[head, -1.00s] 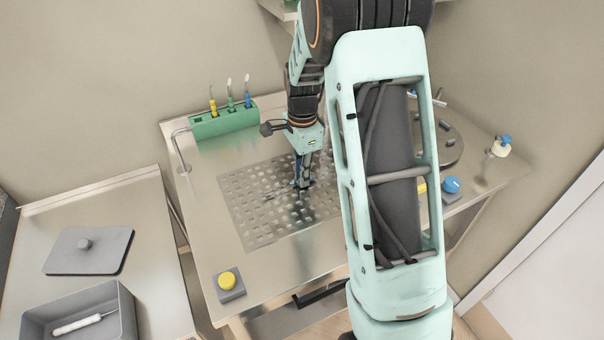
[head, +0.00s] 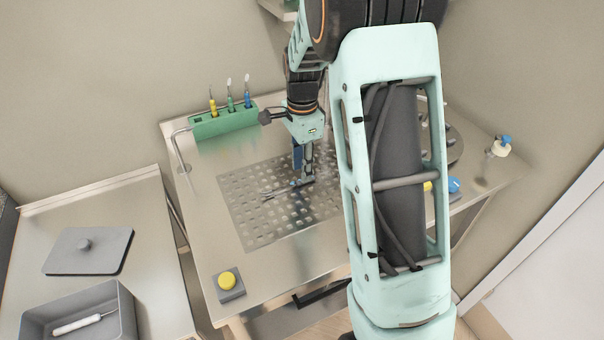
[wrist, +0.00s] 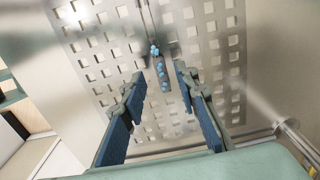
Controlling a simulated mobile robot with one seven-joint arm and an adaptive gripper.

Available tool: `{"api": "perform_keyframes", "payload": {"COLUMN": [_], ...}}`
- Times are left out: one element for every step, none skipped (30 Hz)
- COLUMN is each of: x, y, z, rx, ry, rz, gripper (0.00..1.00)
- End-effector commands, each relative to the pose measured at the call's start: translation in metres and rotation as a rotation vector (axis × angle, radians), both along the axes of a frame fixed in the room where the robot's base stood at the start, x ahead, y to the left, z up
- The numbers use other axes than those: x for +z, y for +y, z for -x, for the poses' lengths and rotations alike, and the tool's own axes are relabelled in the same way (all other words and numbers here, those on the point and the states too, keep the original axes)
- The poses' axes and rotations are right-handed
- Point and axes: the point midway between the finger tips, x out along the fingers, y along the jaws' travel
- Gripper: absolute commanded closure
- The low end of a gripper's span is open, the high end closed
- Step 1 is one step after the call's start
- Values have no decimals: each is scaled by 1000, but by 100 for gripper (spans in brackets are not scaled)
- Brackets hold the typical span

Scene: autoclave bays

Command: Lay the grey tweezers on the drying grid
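The grey tweezers (head: 277,191) lie on the drying grid (head: 262,222), the perforated metal panel in the middle of the bench, with their thin tips toward the left. In the wrist view the tweezers (wrist: 163,76) show a dark handle with blue spots, and their thin legs run up to the top edge over the grid (wrist: 98,46). My gripper (head: 303,178) is just above the handle end. In the wrist view my gripper (wrist: 159,77) is open, its blue-padded fingers standing apart on both sides of the handle, with gaps between.
A green rack (head: 223,122) with several upright tools stands at the back left. A yellow button (head: 227,281) is at the front left corner. A side table holds a grey lid (head: 88,250) and a grey bin (head: 40,317) with a white tool. A small bottle (head: 499,147) stands right.

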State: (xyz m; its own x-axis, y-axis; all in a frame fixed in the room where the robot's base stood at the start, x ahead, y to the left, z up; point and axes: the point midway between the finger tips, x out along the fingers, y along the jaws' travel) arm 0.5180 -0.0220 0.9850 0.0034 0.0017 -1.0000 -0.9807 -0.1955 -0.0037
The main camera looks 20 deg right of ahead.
Motion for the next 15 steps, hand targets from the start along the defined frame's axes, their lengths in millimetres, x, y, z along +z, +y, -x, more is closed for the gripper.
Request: {"api": "perform_keyframes", "payload": {"x": [13,20,29,36,42,50,56,61,67,72,75,80,83,85,87], "y": [0,0,0,0,0,0,0,0,0,0,0,0,0,0,0], "z": [-2,-2,-1,-1,-1,-1,-1,-1,-1,-1,-1,0,-1,0,0], "rx": [1,1,0,0,0,0,0,0,0,0,-1,-1,-1,-1,-1], "ry": [-7,-6,-5,-6,-5,-6,-4,-5,-4,-4,-3,-2,-3,-2,-2], "rz": [1,1,1,1,1,1,0,0,0,0,0,1,0,1,0], "gripper": [72,72,72,72,72,72,72,72,72,72,72,72,72,72,72]}}
